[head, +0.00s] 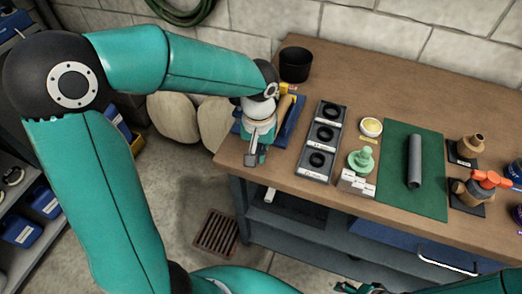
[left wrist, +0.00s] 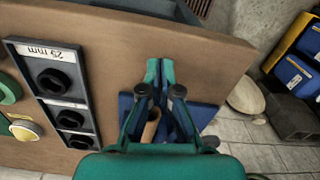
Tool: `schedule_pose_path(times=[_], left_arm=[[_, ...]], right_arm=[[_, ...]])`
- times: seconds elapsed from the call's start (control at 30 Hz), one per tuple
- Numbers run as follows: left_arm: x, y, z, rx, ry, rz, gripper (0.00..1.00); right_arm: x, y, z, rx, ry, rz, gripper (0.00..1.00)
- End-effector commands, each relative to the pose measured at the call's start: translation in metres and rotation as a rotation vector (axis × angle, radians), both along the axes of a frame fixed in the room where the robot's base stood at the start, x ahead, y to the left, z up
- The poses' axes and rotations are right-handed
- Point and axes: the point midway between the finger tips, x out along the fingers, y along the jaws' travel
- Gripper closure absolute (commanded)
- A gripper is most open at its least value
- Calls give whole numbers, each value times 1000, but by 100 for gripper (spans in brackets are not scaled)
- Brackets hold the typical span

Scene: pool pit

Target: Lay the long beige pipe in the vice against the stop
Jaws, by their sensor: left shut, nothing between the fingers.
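The beige pipe (head: 285,104) lies along a blue holder (head: 293,123) at the left end of the workbench. I take this holder for the vice. The arm hides part of both, and I cannot make out the stop or whether the pipe touches it. In the left wrist view the pipe (left wrist: 151,128) shows between the finger links, over the blue surface (left wrist: 204,115). My left gripper (head: 253,158) is shut and empty, its tips (left wrist: 160,70) over the bench top near the front edge. Teal and dark parts at the bottom of the head view may be my right gripper (head: 362,287).
A dark tray with several black rings (head: 321,141) stands right of the holder. Beyond it are a green knob-like part (head: 361,160), a grey pipe (head: 415,160) on a green mat (head: 429,192), and fittings. A black cup (head: 295,65) stands at the back.

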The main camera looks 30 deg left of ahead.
Motion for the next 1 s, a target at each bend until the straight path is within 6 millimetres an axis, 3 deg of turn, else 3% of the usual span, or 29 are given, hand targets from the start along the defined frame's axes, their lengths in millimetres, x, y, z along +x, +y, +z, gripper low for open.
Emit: schedule_pose_path(times=[0.03, 0.2, 0.4, 0.83, 1.0], left_arm=[[2, 0, 16, -1, -10, 1, 100], [2, -1, 52, -1, -7, -2, 100], [3, -3, 79, -1, -4, -7, 100], [2, -3, 86, -1, -2, -7, 100], [5, -8, 74, -15, 3, -25, 100]], right_arm=[[1, 0, 2, 0, -2, 0, 43], [1, 0, 3, -1, -3, 0, 43], [1, 0, 4, 0, -2, 0, 43], [1, 0, 5, 0, -2, 0, 43], [1, 0, 4, -1, -3, 0, 43]])
